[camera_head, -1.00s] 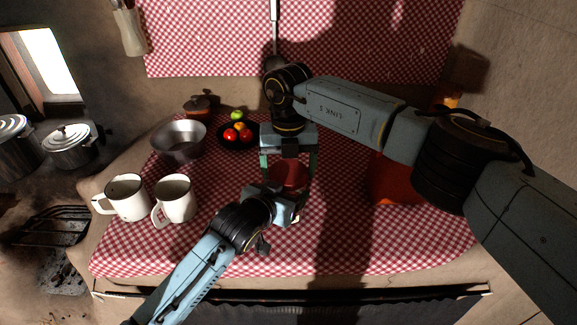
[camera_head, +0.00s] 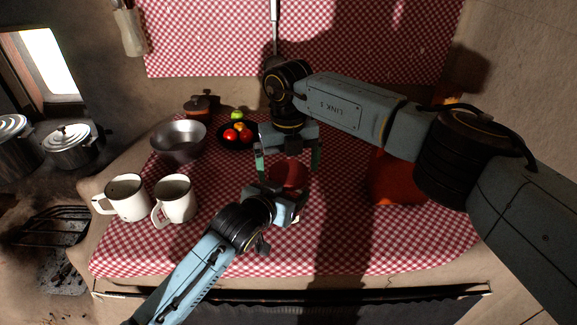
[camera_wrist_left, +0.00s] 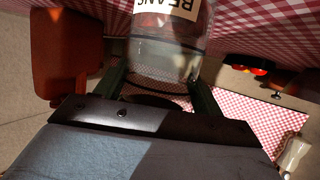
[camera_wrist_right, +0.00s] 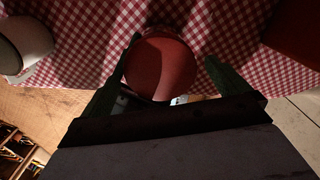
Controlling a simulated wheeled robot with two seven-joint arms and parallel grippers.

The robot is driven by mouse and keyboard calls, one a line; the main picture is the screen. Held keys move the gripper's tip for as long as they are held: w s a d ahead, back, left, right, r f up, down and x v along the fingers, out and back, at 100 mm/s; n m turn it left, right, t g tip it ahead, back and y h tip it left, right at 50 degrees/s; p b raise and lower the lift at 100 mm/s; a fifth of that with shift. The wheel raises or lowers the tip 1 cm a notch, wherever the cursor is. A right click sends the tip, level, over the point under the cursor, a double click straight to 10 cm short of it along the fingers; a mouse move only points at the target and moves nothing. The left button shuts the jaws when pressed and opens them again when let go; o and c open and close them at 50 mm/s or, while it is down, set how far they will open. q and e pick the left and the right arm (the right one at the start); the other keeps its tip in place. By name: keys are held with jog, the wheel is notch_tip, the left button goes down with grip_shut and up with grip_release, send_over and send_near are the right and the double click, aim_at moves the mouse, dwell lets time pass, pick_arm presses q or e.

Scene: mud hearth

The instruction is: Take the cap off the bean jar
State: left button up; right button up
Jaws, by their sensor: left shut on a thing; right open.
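The bean jar (camera_wrist_left: 165,60) is clear glass with a white BEANS label (camera_wrist_left: 166,8). In the left wrist view it stands between the fingers of my left gripper (camera_wrist_left: 160,88), which is shut on it. The round red cap (camera_head: 289,176) shows from above in the head view, over the jar's place. It also fills the middle of the right wrist view (camera_wrist_right: 160,68). My right gripper (camera_head: 287,163) is open, pointing down, with its fingers apart on either side of the cap. The seam between cap and jar is hidden.
Two white mugs (camera_head: 174,198) and a metal bowl (camera_head: 179,141) stand to the left. A dark plate of fruit (camera_head: 238,134) lies behind the grippers. A red-orange container (camera_head: 393,180) stands to the right. The checked cloth (camera_head: 230,258) in front is mostly clear.

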notch_tip(320, 180, up, 4)
jog(key=shift+a+r+n, duration=0.2)
jog(key=shift+r+n, duration=0.2)
jog(key=shift+r, duration=0.6)
jog(key=shift+d+r, duration=0.2)
jog(key=shift+r, duration=0.45)
jog(key=shift+f, duration=3.95)
jog(key=c, duration=0.9)
jog(key=o, duration=0.9)
